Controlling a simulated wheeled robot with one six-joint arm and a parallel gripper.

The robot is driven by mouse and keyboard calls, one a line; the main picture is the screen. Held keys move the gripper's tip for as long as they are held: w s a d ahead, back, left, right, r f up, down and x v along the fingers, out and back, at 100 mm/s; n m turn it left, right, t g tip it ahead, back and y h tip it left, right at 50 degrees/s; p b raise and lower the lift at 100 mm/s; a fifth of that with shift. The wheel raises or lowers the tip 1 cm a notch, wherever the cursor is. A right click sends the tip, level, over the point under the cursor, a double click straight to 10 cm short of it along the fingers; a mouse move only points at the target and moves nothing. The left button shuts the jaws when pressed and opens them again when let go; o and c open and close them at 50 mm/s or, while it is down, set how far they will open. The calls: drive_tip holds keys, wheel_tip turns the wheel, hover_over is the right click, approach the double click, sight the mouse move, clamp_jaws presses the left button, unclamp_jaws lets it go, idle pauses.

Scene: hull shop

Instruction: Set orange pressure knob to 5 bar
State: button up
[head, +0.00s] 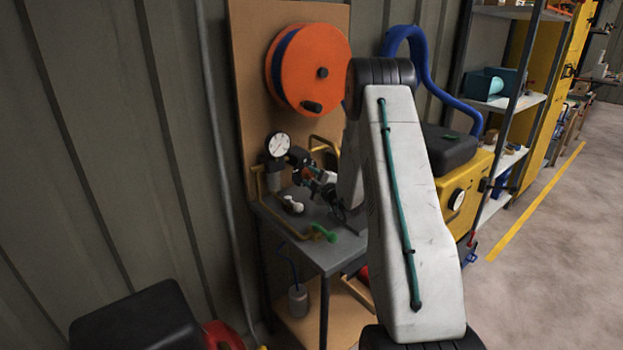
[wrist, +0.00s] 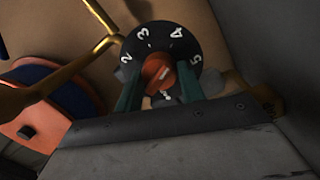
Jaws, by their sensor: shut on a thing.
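The orange pressure knob (wrist: 156,70) sits in the middle of a black dial (wrist: 160,40) with white numbers 2, 3, 4 and 5 showing in the wrist view. My gripper (wrist: 159,82) has its two green fingers on either side of the knob, shut on it. A pale line shows on the knob; I cannot tell for certain which number it points to. In the head view my gripper (head: 318,182) is at the regulator above the grey bench, and the knob is a small orange patch (head: 306,174) there. A round white gauge (head: 278,145) sits beside the regulator; its reading is too small to tell.
Yellow pipe guards (head: 262,185) flank the regulator, and one bar (wrist: 92,62) passes close in the wrist view. A green-handled valve (head: 325,234) is on the bench (head: 318,254). An orange hose reel (head: 322,66) hangs above. A yellow machine (head: 462,190) stands at right.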

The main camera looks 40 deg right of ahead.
drive_tip(key=m, duration=0.6)
drive_tip(key=shift+m+g, duration=0.3)
drive_tip(key=shift+m, duration=0.1)
idle(0.4)
drive_tip(key=o, duration=1)
drive_tip(key=shift+c, duration=0.2)
drive_tip(key=shift+s, duration=0.1)
drive_tip(key=s+a, duration=0.1)
drive_tip(key=s, duration=0.6)
drive_tip(key=shift+s+r, duration=0.15)
drive_tip(key=shift+s, duration=0.15)
drive_tip(key=shift+a, duration=0.1)
